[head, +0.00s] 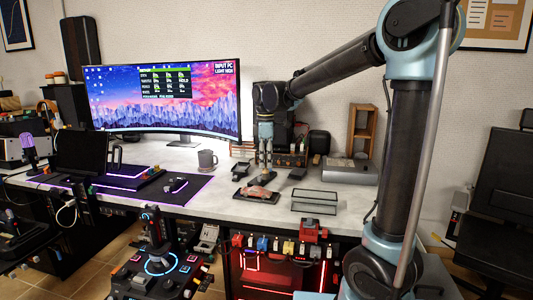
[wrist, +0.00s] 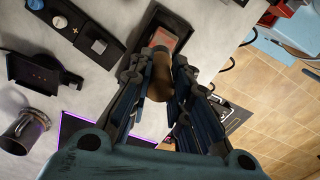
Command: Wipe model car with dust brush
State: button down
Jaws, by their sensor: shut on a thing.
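The red model car (head: 259,192) sits on a dark tray (head: 245,197) on the desk. In the wrist view part of the car (wrist: 168,36) shows inside the dark tray (wrist: 184,28), beyond the brush. My gripper (head: 265,165) points down over the car. In the wrist view my gripper (wrist: 158,72) is shut on the brown dust brush (wrist: 158,84), held between its two fingers. The brush's far end overlaps the car in the wrist view; whether the bristles touch it I cannot tell.
A wire rack (head: 314,203) stands right of the tray, near the desk's front edge. A grey mug (head: 207,160), a mouse (head: 175,185) and small dark gadgets (head: 241,169) are to the left. Some bare desk shows around the tray.

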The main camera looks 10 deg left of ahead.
aim_at(266, 171)
notch_tip(266, 171, down, 4)
jog(key=shift+s+f, duration=0.1)
jog(key=shift+a, duration=0.6)
jog(key=shift+a+f, duration=0.2)
jog(key=shift+a, duration=1)
jog(key=shift+w+a, duration=0.25)
jog(key=shift+a, duration=1.75)
jog(key=shift+s+d, duration=0.15)
jog(key=shift+d, duration=1.8)
jog(key=shift+s+d, duration=0.1)
jog(key=shift+d, duration=1.85)
jog(key=shift+w+a, duration=0.1)
jog(key=shift+a, duration=0.4)
jog(key=shift+w+a, duration=0.2)
jog(key=shift+a, duration=3.3)
jog(key=shift+s+d, duration=0.15)
jog(key=shift+d, duration=1.8)
jog(key=shift+s+d, duration=0.1)
jog(key=shift+d, duration=1.8)
jog(key=shift+w+a, duration=0.15)
jog(key=shift+a, duration=0.3)
jog(key=shift+w+a, duration=0.1)
jog(key=shift+a, duration=3.2)
jog(key=shift+s+d, duration=0.15)
jog(key=shift+d, duration=1.85)
jog(key=shift+s+d, duration=0.1)
jog(key=shift+d, duration=1.85)
jog(key=shift+a+r, duration=0.15)
jog(key=shift+r, duration=3.85)
